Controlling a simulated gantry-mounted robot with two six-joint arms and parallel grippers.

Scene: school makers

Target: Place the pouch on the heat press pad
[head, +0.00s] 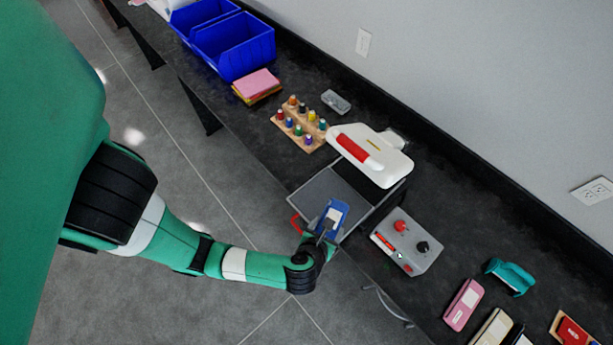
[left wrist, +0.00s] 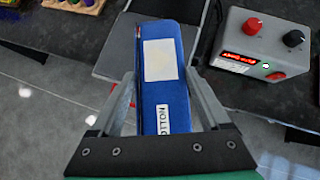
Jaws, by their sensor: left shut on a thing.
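The blue pouch (head: 331,215) has a pale patch and a label reading "OTTON" in the left wrist view (left wrist: 171,95). My left gripper (head: 325,232) is shut on it, with one finger on each side in the left wrist view (left wrist: 160,100). The pouch is over the near part of the grey heat press pad (head: 327,188); I cannot tell whether it touches the pad. The pad also shows in the left wrist view (left wrist: 118,52). The white press head (head: 372,156) with a red handle sits behind the pad. My right gripper is not in view.
A grey control box (head: 408,243) with red and black knobs stands right of the press. A wooden rack of colored bottles (head: 299,125) is to its left. Pink and cream items (head: 463,304) lie at the right. Blue bins (head: 232,45) stand far left.

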